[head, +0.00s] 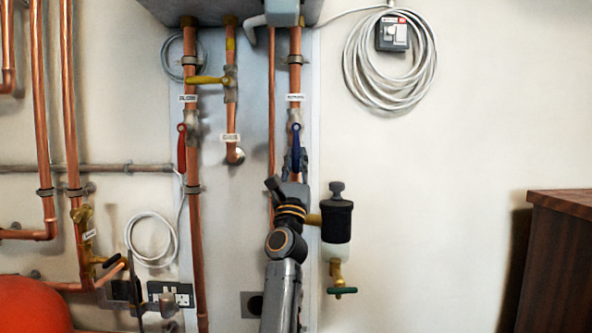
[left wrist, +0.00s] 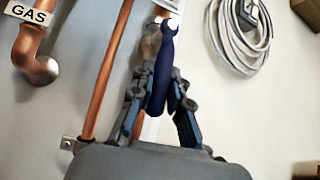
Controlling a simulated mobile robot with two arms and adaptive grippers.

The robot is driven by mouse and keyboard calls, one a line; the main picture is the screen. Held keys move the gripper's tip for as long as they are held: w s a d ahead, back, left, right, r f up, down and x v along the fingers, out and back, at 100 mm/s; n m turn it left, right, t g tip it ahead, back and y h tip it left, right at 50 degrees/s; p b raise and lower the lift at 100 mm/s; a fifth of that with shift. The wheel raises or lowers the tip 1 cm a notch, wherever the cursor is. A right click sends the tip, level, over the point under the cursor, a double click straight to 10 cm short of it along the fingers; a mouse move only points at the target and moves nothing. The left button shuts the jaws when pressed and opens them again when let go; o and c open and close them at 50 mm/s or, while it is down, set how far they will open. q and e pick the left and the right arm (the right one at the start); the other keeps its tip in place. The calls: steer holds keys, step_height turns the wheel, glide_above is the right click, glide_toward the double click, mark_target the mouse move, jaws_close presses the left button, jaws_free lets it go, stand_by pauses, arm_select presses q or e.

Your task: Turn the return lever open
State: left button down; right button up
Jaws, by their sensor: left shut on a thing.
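The return lever is a blue handle (head: 296,143) on the right copper pipe, below a small white label too small to read surely. It points about straight down, in line with its pipe. My left gripper (head: 294,168) comes up from below and is shut on the lower part of this handle. In the left wrist view the blue handle (left wrist: 164,62) runs between the two dark fingers (left wrist: 157,92), one on each side. The valve body behind it is partly hidden. My right gripper is not in view.
A red lever (head: 182,148) hangs on the left pipe, and a yellow lever (head: 206,80) sits crosswise on the gas line. A black-topped fitting (head: 337,218) with a green tap handle (head: 341,291) stands close right of my arm. A coiled cable (head: 389,104) hangs upper right.

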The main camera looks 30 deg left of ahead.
arm_select(q)
steer(key=shift+d, duration=0.1)
stand_by(0.3)
steer(key=c, duration=1.3)
jaws_free()
steer(key=shift+s+f, duration=0.35)
steer(key=shift+s, duration=0.05)
steer(key=v, duration=1.1)
steer(key=shift+w+d, duration=0.15)
